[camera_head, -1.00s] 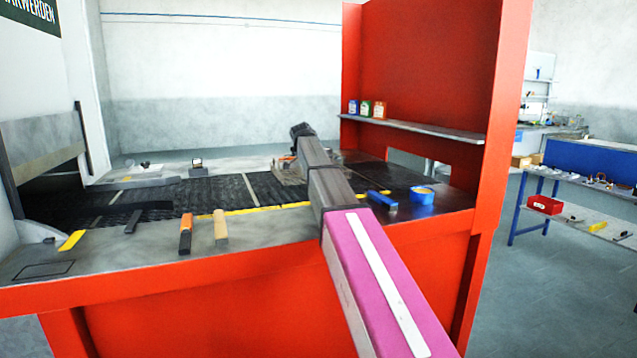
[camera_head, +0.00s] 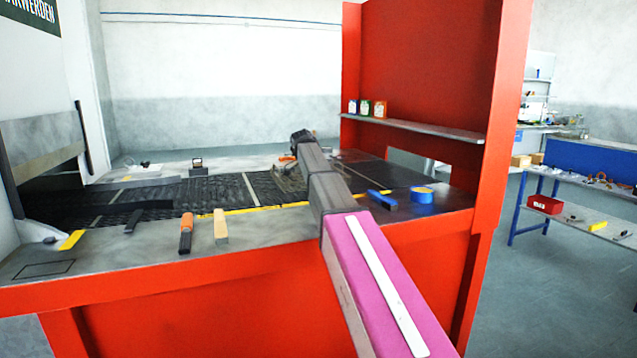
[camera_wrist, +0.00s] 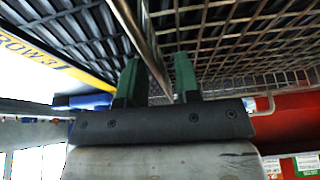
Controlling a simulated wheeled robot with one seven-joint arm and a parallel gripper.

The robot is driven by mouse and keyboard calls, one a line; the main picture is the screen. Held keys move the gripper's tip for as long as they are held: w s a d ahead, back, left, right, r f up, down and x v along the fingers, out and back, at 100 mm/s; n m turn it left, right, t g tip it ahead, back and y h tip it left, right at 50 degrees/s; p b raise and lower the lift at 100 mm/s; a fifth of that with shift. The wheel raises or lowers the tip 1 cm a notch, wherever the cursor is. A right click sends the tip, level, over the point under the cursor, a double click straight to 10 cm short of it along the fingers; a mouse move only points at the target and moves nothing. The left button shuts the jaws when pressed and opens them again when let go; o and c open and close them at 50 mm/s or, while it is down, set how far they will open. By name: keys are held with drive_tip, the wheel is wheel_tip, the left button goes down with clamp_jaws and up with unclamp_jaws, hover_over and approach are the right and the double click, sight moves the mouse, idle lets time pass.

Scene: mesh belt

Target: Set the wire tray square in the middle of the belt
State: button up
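The wire tray (camera_head: 287,181) sits on the right part of the dark mesh belt (camera_head: 215,190) in the head view, mostly hidden behind my arm. Its metal grid (camera_wrist: 225,40) fills the upper right of the wrist view, beside the black belt mesh (camera_wrist: 75,35). My gripper (camera_wrist: 158,78) shows two green fingers standing apart, with a metal rail of the tray running between them. A gap shows beside the rail, so the fingers look open around it. Whether either finger touches it I cannot tell. The fingertips are hidden in the head view.
An orange-handled tool (camera_head: 186,233), a wooden block (camera_head: 221,226) and a yellow piece (camera_head: 72,240) lie on the front ledge. Blue tape (camera_head: 421,195) and a blue tool (camera_head: 382,199) lie right of my arm. A red panel with a shelf (camera_head: 410,127) stands at right.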

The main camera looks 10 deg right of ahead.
drive_tip(key=v, duration=1.1)
drive_tip(key=shift+a+r, duration=0.2)
drive_tip(key=shift+r, duration=0.25)
